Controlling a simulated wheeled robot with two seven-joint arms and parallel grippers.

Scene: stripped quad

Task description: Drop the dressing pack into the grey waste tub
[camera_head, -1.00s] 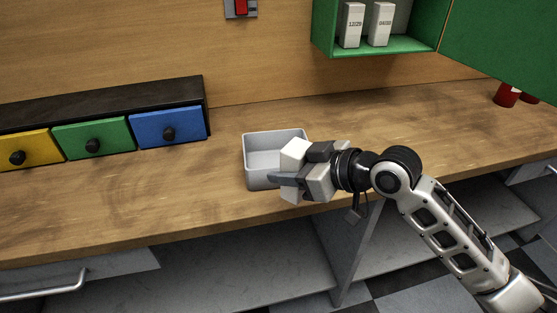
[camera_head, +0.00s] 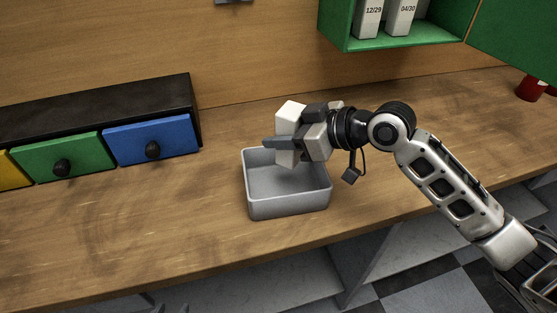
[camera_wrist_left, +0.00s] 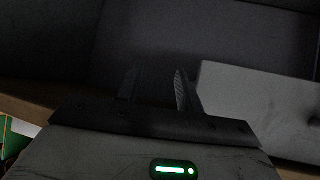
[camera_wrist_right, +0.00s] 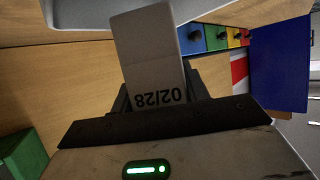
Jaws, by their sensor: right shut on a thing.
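The dressing pack (camera_head: 288,122) is a white box held in my right gripper (camera_head: 294,140). The gripper is shut on it. In the right wrist view the pack (camera_wrist_right: 150,50) shows the marking 02/28 and sticks out beyond the fingers. The grey waste tub (camera_head: 288,207) stands on the counter, and its visible inside is empty. In the head view the pack overlaps the tub's back rim, apparently above it. The tub's edge (camera_wrist_right: 90,14) shows at the top of the right wrist view. My left gripper (camera_wrist_left: 157,88) is open and empty in its dark wrist view.
A row of drawers with a blue one (camera_head: 153,140) and a green one (camera_head: 63,160) stands at left. A green wall cabinet (camera_head: 395,42) holds dated white boxes. Red containers (camera_head: 530,88) stand at far right. The wooden counter (camera_head: 130,215) is clear around the tub.

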